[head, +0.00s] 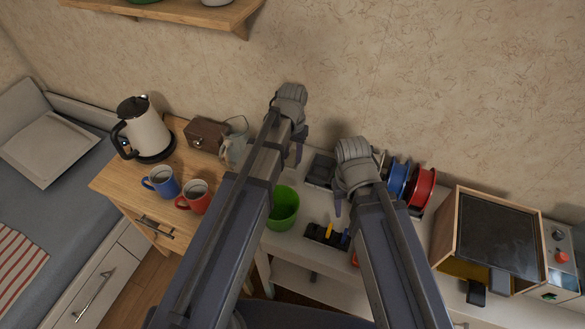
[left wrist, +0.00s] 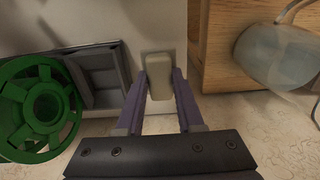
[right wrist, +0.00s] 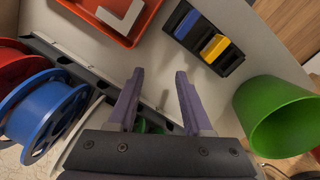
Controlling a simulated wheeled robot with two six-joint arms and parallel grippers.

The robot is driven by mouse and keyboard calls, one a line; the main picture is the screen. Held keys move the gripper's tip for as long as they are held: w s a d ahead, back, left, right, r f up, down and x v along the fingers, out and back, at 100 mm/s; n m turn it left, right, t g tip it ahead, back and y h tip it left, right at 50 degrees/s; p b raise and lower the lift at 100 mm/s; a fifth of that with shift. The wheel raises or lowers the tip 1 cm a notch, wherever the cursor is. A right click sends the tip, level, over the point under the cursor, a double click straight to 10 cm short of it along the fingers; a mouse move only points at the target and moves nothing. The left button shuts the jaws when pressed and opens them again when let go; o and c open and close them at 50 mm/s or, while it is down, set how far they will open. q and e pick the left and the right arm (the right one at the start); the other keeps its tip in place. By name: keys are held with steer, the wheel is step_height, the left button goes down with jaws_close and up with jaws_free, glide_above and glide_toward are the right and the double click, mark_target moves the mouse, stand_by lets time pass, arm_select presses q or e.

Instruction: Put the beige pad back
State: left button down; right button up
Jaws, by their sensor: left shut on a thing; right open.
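The beige pad (left wrist: 159,76) is a small pale rounded block, seen in the left wrist view. My left gripper (left wrist: 160,88) is shut on it, with one finger at each side. The pad is over or against a whitish surface; I cannot tell whether it touches it. In the head view my left gripper (head: 300,150) is near the wall, right of the glass pitcher (head: 235,146), and hides the pad. My right gripper (right wrist: 154,90) is open and empty above the white worktop; in the head view it shows (head: 338,207) right of the green bin (head: 284,208).
The left wrist view shows a green spool (left wrist: 38,108), a grey open tray (left wrist: 99,76) and a wooden cabinet side (left wrist: 230,50). Near my right gripper are a blue spool (right wrist: 42,115), a red tray (right wrist: 117,37) and a black holder (right wrist: 231,65) with blue and yellow pieces.

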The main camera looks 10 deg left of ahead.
mark_target(293, 156)
arm_select(q)
steer(key=shift+f, duration=0.15)
arm_select(e)
steer(key=shift+f, duration=0.1)
arm_select(q)
step_height(293, 156, down, 4)
steer(key=b, duration=0.3)
steer(key=shift+r, duration=0.25)
arm_select(e)
step_height(293, 156, down, 4)
steer(key=shift+r, duration=0.25)
arm_select(q)
steer(key=shift+b, duration=0.3)
steer(key=shift+f, duration=0.15)
arm_select(e)
steer(key=shift+f, duration=0.2)
arm_select(q)
steer(key=c, duration=0.5)
jaws_free()
steer(key=shift+c, duration=0.2)
arm_select(e)
steer(key=shift+r, duration=0.15)
